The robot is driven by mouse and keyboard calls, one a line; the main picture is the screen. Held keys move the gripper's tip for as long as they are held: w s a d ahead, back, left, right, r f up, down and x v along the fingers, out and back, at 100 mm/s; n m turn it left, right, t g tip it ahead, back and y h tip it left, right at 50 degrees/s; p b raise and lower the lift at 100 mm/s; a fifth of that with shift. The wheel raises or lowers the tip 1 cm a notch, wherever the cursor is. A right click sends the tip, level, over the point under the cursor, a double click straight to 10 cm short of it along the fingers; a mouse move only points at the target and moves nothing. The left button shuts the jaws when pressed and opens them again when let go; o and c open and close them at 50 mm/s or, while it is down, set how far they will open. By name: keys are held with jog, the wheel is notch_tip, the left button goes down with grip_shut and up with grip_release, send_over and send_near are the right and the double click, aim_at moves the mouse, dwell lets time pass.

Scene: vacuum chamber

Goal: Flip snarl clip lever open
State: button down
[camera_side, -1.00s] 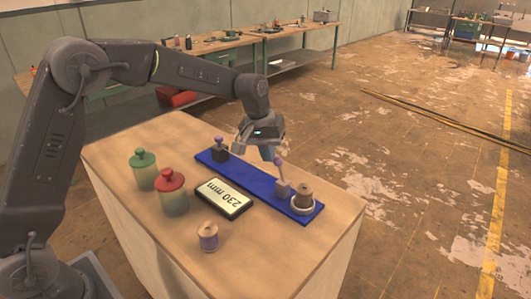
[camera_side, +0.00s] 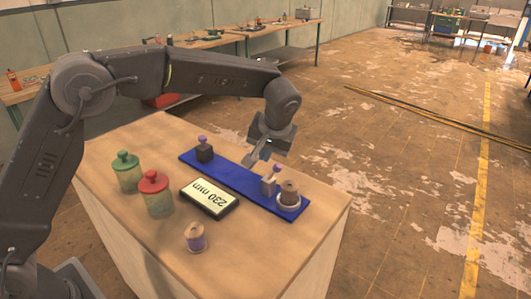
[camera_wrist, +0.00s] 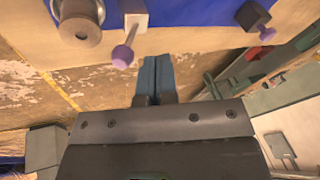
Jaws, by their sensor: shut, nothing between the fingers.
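A small grey block clip (camera_side: 269,187) stands on the blue board (camera_side: 228,174) near its right end. Its lever with a purple knob (camera_side: 277,168) leans up and toward the far side. In the wrist view the lever and knob (camera_wrist: 122,57) stick out past the board's edge. A second, darker clip (camera_side: 204,154) with a purple knob is near the board's left end. My gripper (camera_side: 250,160) is shut and empty, tilted at the board's far edge. In the wrist view its blue fingertips (camera_wrist: 157,60) are together beside the knob, apart from it in the picture.
A brown spool (camera_side: 290,191) sits in a pale ring beside the clip. The front right of the bench is clear.

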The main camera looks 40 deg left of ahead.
jog(key=shift+r, duration=0.55)
jog(key=s+v, duration=0.1)
jog(key=v, duration=1.1)
jog(key=shift+s+a, duration=0.2)
jog(key=shift+a, duration=0.1)
